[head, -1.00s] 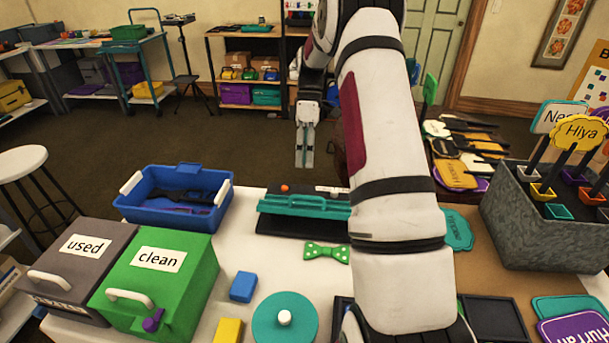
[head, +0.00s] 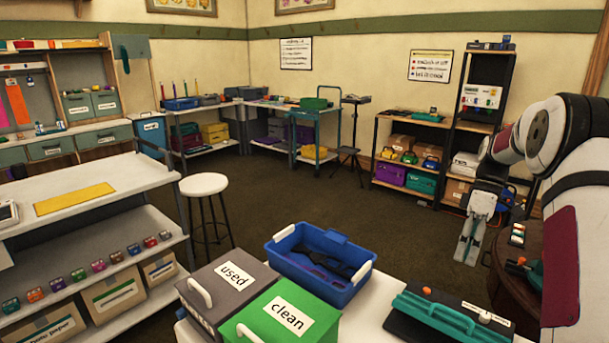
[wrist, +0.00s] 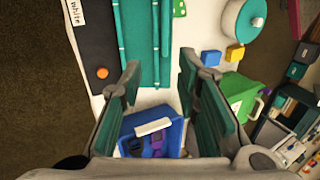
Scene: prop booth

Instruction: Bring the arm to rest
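My arm stands at the right of the head view, with its white links bent and my gripper (head: 468,242) hanging downward at the end. In the head view the gripper is in the air beyond the white table, and nothing shows in it. In the wrist view the two fingers of my gripper (wrist: 162,85) are spread wide apart with nothing held between them. The blue crate (wrist: 174,131) shows in the gap, well below the fingers.
On the table (head: 362,323) are the blue crate (head: 337,291), a grey "used" box (head: 216,289), a green "clean" box (head: 270,318) and a teal tool (head: 445,314). A brown round stand (head: 515,290) is near my arm. A stool (head: 204,186) stands left; open floor lies beyond.

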